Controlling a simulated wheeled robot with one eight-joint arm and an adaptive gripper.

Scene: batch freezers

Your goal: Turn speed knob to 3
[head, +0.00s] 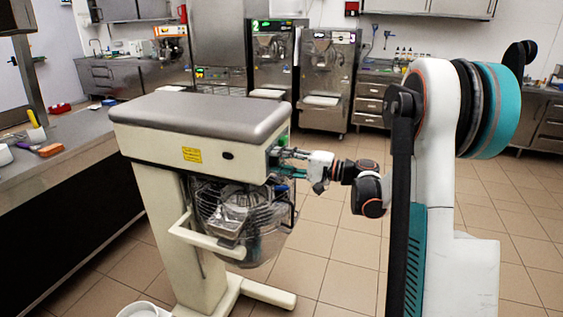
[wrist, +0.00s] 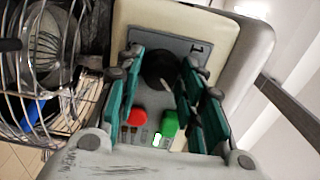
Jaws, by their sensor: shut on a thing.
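The mixer (head: 160,135) is a cream machine with a grey top in the middle of the head view. In the wrist view its control panel (wrist: 200,48) carries a black round speed knob (wrist: 158,70), with a red button (wrist: 138,117) and a green button (wrist: 169,124) nearer the camera. My gripper (wrist: 162,66) has its teal fingers on either side of the knob and is shut on it. In the head view my gripper (head: 285,163) reaches the mixer's right end; the knob is hidden there. I cannot read the knob's setting.
A wire guard (head: 220,205) and bowl sit under the mixer head, close to my gripper's left in the wrist view. A dark counter (head: 60,165) runs along the left. Batch freezers (head: 327,75) stand at the back. Tiled floor is open between mixer and freezers.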

